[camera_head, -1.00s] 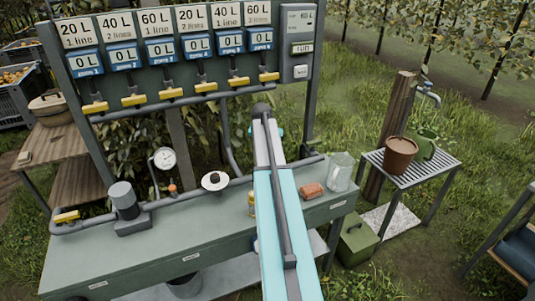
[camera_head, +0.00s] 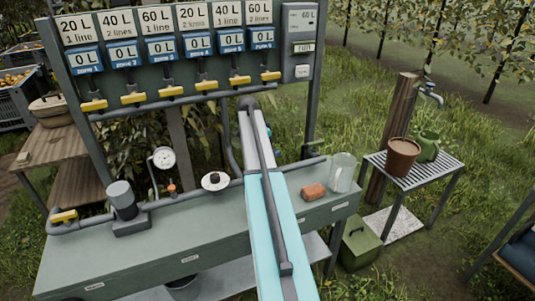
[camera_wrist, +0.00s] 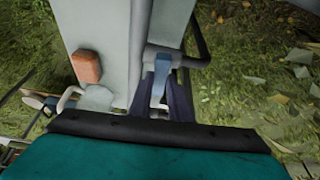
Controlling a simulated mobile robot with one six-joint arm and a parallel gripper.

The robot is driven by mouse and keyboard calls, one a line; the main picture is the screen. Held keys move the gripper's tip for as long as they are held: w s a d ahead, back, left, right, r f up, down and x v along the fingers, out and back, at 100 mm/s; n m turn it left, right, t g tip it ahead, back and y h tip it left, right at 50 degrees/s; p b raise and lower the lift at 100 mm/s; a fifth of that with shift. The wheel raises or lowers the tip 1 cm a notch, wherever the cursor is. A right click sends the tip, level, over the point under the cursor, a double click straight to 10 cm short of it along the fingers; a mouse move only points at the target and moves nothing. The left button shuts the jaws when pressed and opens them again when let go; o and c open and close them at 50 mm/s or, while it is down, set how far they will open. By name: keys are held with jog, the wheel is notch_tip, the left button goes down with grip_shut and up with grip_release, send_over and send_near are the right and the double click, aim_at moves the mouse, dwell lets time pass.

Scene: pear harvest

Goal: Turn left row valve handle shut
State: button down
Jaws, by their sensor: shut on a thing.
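A row of yellow valve handles sits under the meter board; the leftmost (camera_head: 94,105) lies roughly level. Another yellow handle (camera_head: 64,216) is on the pipe at the bench's left end. In the wrist view, a blue-grey lever handle (camera_wrist: 158,88) stands between the dark fingers of my gripper (camera_wrist: 162,80), which is shut on it. It is beside a grey panel or post, over grass. Whether it is the left row valve I cannot tell. In the head view my arm hides the gripper and that handle.
The bench (camera_head: 215,235) carries a brick (camera_head: 314,191), a glass jug (camera_head: 342,172), a gauge (camera_head: 163,158) and a grey pipe. A slatted stand (camera_head: 440,165) with a brown pot (camera_head: 402,156) and green jug is to the right. Grass lies between.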

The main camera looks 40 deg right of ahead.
jog(key=shift+w+a+r+m, duration=0.1)
jog(key=shift+w+m, duration=0.35)
jog(key=shift+m, duration=0.05)
jog(key=c, duration=1.6)
grip_release()
jog(key=shift+c, duration=0.2)
jog(key=shift+s, duration=0.15)
jog(key=b+v, duration=0.2)
jog(key=v, duration=1.1)
jog(key=shift+w+r, duration=0.25)
jog(key=shift+r, duration=0.1)
